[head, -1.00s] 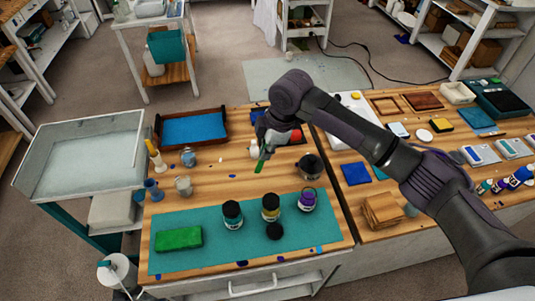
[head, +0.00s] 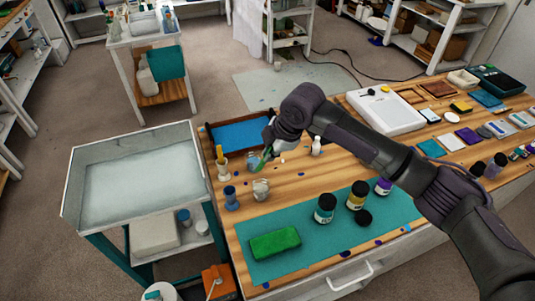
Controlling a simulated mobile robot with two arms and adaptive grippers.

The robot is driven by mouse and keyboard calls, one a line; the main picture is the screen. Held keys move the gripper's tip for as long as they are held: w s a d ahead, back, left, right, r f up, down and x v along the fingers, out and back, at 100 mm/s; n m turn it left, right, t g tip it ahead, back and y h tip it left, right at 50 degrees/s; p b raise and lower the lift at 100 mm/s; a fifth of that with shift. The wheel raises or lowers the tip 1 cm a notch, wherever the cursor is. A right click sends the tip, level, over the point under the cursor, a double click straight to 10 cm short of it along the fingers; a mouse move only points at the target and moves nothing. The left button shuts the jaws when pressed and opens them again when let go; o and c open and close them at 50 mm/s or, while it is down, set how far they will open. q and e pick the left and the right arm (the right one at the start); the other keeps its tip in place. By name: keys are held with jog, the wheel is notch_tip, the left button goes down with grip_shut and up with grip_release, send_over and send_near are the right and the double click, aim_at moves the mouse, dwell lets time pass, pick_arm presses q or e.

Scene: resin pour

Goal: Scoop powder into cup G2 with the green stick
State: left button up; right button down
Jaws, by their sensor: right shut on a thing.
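My right gripper (head: 266,147) is shut on the green stick (head: 263,161), which points down and left over the table, in front of the blue-lined tray. A pale cup (head: 253,160) stands close to the stick, partly hidden by the gripper; I cannot tell whether they touch. Another pale cup (head: 261,190) stands nearer to me. I can read no G2 label. Jars with a teal label (head: 325,209), a yellow label (head: 357,196) and a purple label (head: 384,187) stand to the right; I cannot tell which thing holds the powder. My left gripper is out of view.
A white holder (head: 223,171) with a yellow stick and a blue container (head: 231,199) stand at the table's left. A green block (head: 275,242) lies on the teal mat (head: 300,258). The tray (head: 207,138) is behind the cups. My right arm crosses above the table.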

pick_arm(q)
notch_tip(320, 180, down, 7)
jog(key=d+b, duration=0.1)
jog(key=b, duration=0.5)
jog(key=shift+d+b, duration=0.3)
jog(key=shift+b, duration=0.05)
pick_arm(e)
notch_tip(320, 180, down, 10)
jog(key=shift+d, duration=0.15)
pick_arm(q)
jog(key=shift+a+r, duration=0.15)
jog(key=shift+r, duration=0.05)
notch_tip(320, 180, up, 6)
jog(key=p, duration=0.6)
pick_arm(e)
jog(key=v, duration=0.5)
jog(key=shift+d+r, duration=0.15)
jog(key=shift+r, duration=0.2)
